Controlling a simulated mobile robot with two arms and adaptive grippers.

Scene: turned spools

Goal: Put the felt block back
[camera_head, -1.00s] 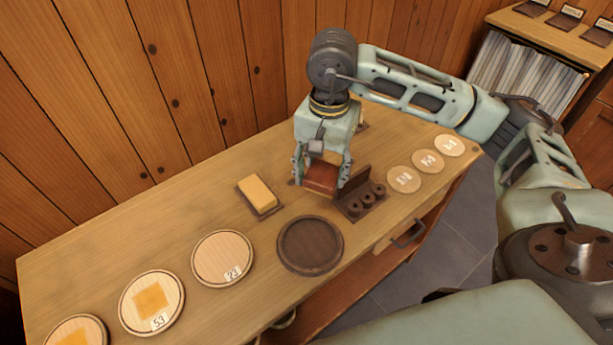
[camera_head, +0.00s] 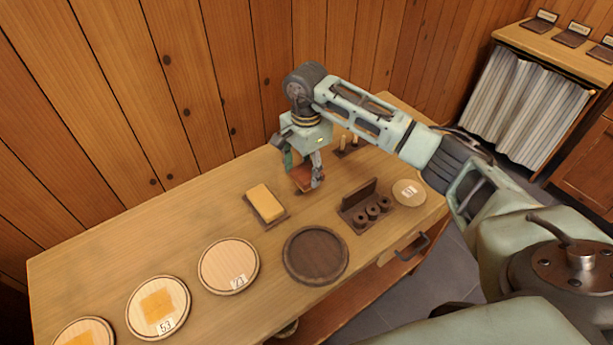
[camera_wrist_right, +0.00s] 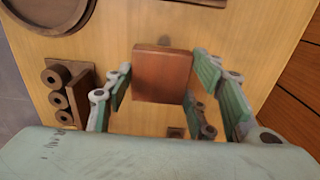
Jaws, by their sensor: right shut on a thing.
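My right gripper (camera_head: 303,178) is shut on a reddish-brown block (camera_head: 301,176), which appears to be the felt block. In the right wrist view the block (camera_wrist_right: 163,75) sits between the green-padded fingers (camera_wrist_right: 165,85). It is over the back part of the table; whether its underside touches the wood I cannot tell. A yellow block (camera_head: 265,203) lies on a dark rectangular base (camera_head: 277,221) left of the gripper. My left gripper is not in view.
A dark holder with several spools (camera_head: 372,211) and a dark round tray (camera_head: 315,256) stand nearer the front. A small peg stand (camera_head: 347,148) is behind the gripper. Round wooden boards (camera_head: 228,265) fill the left. A pale disc (camera_head: 409,193) lies right of the spools.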

